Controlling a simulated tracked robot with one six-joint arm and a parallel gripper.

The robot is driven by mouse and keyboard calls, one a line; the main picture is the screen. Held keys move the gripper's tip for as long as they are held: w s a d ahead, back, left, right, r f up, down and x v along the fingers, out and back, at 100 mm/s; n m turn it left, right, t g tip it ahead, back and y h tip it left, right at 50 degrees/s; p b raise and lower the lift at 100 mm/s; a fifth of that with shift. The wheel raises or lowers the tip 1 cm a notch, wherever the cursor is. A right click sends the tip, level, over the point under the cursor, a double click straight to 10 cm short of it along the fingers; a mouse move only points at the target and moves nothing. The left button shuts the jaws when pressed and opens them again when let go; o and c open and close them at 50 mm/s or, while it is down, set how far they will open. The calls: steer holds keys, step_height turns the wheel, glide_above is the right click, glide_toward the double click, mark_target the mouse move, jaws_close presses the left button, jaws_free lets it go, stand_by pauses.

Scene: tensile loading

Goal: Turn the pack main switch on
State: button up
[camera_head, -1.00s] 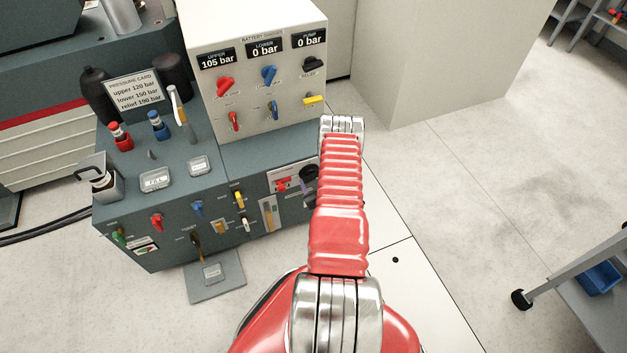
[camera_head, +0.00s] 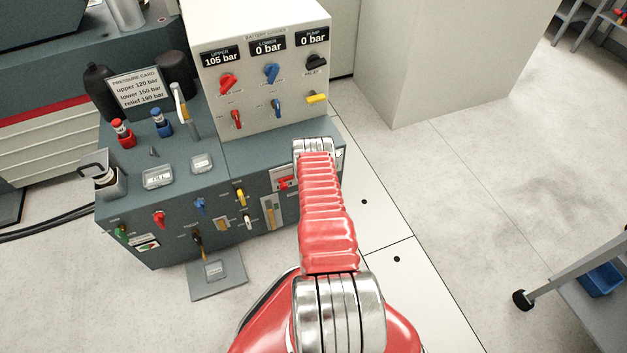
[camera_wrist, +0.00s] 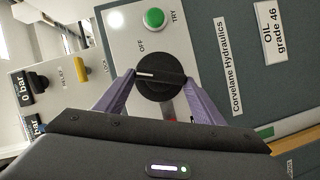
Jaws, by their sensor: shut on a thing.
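The black round knob (camera_wrist: 152,88) sits on a pale plate on the panel in the wrist view, with OFF printed above it. I take it to be the pack main switch. A white line on it points left in the picture, below the OFF mark rather than straight at it. My gripper (camera_wrist: 159,80) has its purple fingers on either side of the knob and is shut on it. Any ON mark is hidden. In the head view the knob is behind my red arm.
A green TRY button (camera_wrist: 153,18) is close above the knob. A red handle (camera_head: 285,183) is left of my arm. The gauge box (camera_head: 262,95) with several valve knobs rises behind. Clear floor (camera_head: 470,190) lies to the right.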

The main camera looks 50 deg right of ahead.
steer(key=shift+w+a+f+n+t+h, duration=0.15)
steer(key=shift+n+h, duration=0.1)
steer(key=shift+n, duration=0.4)
steer(key=shift+s+a+f+n+t+h, duration=0.1)
steer(key=shift+f+n+h, duration=0.1)
steer(key=shift+n, duration=0.5)
steer(key=shift+w+a+f+n+t+h, duration=0.15)
steer(key=shift+n+h, duration=0.1)
steer(key=shift+n, duration=0.4)
steer(key=shift+s+d, duration=0.1)
steer(key=o, duration=1.1)
steer(key=shift+d+r, duration=0.15)
steer(key=shift+c, duration=0.2)
steer(key=v, duration=1.4)
